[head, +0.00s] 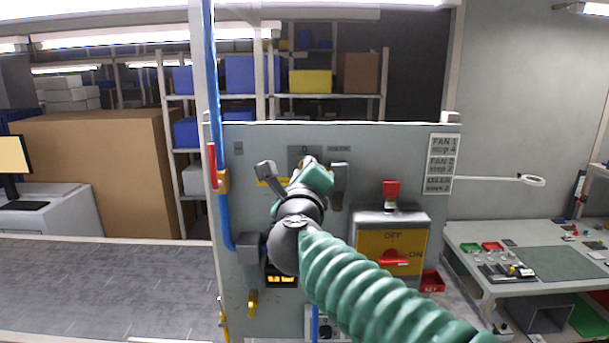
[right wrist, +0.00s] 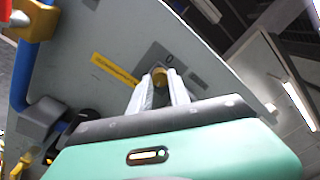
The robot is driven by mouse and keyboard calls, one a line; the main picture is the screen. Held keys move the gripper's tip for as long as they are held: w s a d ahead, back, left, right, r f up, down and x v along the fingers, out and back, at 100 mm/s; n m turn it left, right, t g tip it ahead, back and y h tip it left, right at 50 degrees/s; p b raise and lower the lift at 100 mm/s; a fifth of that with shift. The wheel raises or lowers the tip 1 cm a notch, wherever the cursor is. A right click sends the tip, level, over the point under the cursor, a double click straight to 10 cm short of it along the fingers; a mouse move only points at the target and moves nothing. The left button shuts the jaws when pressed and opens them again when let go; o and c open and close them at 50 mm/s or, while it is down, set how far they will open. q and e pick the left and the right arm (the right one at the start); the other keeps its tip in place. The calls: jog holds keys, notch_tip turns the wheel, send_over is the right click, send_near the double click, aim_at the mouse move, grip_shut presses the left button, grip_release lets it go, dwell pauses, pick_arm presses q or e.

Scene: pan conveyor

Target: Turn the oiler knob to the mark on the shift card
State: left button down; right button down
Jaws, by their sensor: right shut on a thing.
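My right gripper (right wrist: 160,88) is shut on a small brass-coloured knob (right wrist: 160,75) on the grey panel. The knob sits below a dark plate marked 0; I take it for the oiler knob. Which mark it points to cannot be read. In the head view my right gripper (head: 310,172) covers most of that spot, and the plate (head: 304,152) shows above it. The shift card (head: 440,164) is at the panel's upper right; its lines seem to read FAN 1 step 4, FAN 2 step 2 and OILER mark 2. My left gripper is not in view.
Dark handle-like parts (head: 265,171) (head: 339,180) flank the gripper. A yellow box with a red OFF/ON switch (head: 395,258) is at the lower right. A blue pipe (head: 222,210) with a red-handled valve runs down the panel's left edge. A workbench (head: 480,248) stands at right.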

jog(key=shift+f, duration=0.35)
jog(key=c, duration=1.4)
grip_release()
jog(key=shift+o, duration=0.8)
jog(key=shift+w+a+r, duration=0.1)
jog(key=shift+w, duration=0.15)
jog(key=shift+s, duration=0.1)
jog(key=s+b, duration=0.4)
jog(key=s, duration=1.2)
jog(key=shift+s+a+f, duration=0.25)
jog(key=shift+a+f, duration=0.05)
